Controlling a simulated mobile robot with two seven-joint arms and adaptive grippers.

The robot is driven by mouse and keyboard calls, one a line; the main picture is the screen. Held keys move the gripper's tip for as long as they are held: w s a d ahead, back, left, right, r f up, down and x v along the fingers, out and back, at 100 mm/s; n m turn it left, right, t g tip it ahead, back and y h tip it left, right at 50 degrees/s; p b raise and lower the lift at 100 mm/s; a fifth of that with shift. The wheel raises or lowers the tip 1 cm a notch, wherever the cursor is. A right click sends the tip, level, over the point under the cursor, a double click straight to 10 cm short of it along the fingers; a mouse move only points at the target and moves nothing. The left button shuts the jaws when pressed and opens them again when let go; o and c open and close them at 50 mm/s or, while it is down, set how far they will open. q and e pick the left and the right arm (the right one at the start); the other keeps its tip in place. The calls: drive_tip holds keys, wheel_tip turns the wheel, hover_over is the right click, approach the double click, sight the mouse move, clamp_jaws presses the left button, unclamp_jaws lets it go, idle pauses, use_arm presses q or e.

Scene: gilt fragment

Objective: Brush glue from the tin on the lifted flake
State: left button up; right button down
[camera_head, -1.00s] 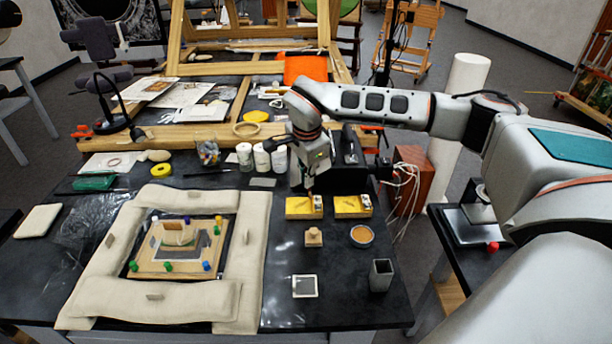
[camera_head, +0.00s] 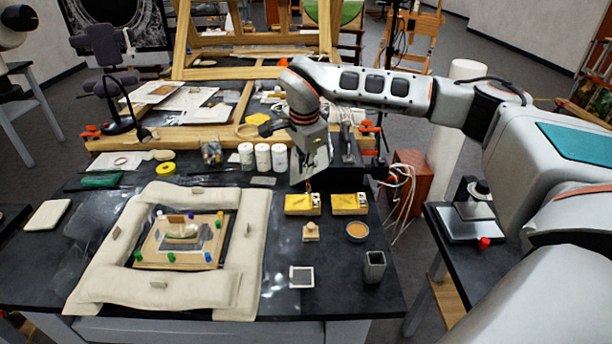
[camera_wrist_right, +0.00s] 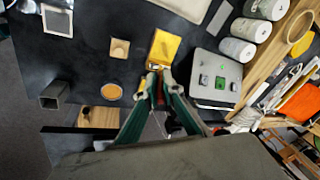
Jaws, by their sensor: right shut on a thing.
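The gilt fragment (camera_head: 149,258) lies inside a square of pale padded cushions, with small coloured pegs around it. A raised pale piece (camera_head: 183,231) shows at its middle; I cannot make out the flake itself. A small round tin (camera_head: 357,231) with orange-brown contents stands right of the fragment, and also shows in the wrist view (camera_wrist_right: 109,91). My right gripper (camera_head: 308,185) points down over the back of the yellow boxes, behind the tin. In the wrist view its fingers (camera_wrist_right: 157,84) are shut on a slim reddish-brown thing, mostly hidden, perhaps the brush. My left gripper is out of view.
A wooden block (camera_head: 310,232), a framed pale tile (camera_head: 301,277) and a grey square cup (camera_head: 374,267) stand nearby. White jars (camera_head: 263,157) are behind left. Dark table is bare between cushions and tile.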

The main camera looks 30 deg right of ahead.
wheel_tip(320, 180, up, 2)
drive_tip(key=shift+r, duration=0.1)
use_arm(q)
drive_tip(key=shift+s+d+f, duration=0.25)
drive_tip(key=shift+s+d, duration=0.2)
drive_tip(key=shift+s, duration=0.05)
use_arm(e)
drive_tip(key=shift+r, duration=0.15)
